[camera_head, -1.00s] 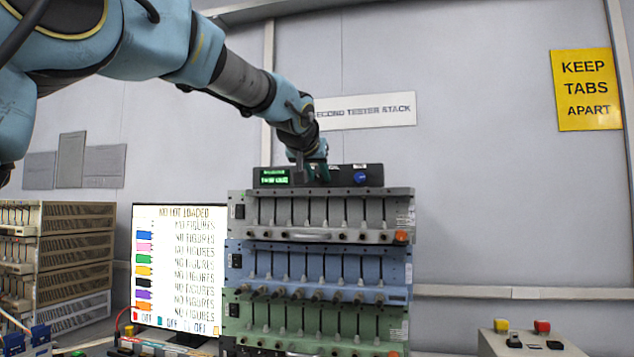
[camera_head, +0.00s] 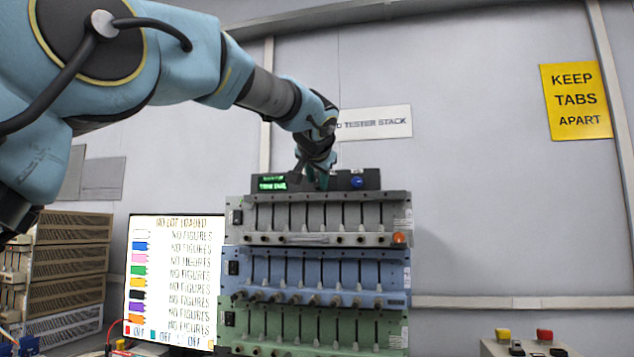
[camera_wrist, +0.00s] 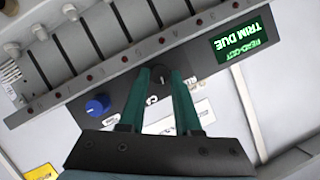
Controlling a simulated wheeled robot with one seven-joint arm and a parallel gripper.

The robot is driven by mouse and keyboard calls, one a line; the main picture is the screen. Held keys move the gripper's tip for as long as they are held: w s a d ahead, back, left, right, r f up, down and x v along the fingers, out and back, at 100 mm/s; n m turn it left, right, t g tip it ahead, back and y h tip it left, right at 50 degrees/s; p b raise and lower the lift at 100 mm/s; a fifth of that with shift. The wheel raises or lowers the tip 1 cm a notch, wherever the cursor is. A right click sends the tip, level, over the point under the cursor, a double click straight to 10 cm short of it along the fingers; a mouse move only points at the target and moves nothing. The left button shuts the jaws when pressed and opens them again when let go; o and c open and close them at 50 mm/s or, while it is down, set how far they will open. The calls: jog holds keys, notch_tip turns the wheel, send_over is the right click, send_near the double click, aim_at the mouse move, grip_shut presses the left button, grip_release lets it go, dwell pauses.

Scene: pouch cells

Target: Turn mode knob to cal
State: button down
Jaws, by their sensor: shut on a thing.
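A dark control box (camera_head: 345,181) sits on top of the tester stack. It carries a green-lit display (camera_head: 271,183), which reads "TRIM DUE" upside down in the wrist view (camera_wrist: 240,42). A blue knob (camera_wrist: 98,106) is on the same panel, clear of my fingers; it also shows in the head view (camera_head: 357,182). My gripper (camera_wrist: 162,75) has its two green fingers shut on a small dark knob (camera_wrist: 161,71) at the panel's middle. The fingers hide most of the knob and the lettering beside it, so its setting cannot be read.
Below the box are a grey tester (camera_head: 325,239), a blue tester (camera_head: 330,268) and a green tester (camera_head: 320,322) with rows of clips. A lit screen (camera_head: 172,280) stands to the left. A yellow sign (camera_head: 576,101) hangs on the wall.

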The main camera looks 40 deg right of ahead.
jog(key=c, duration=0.6)
grip_release()
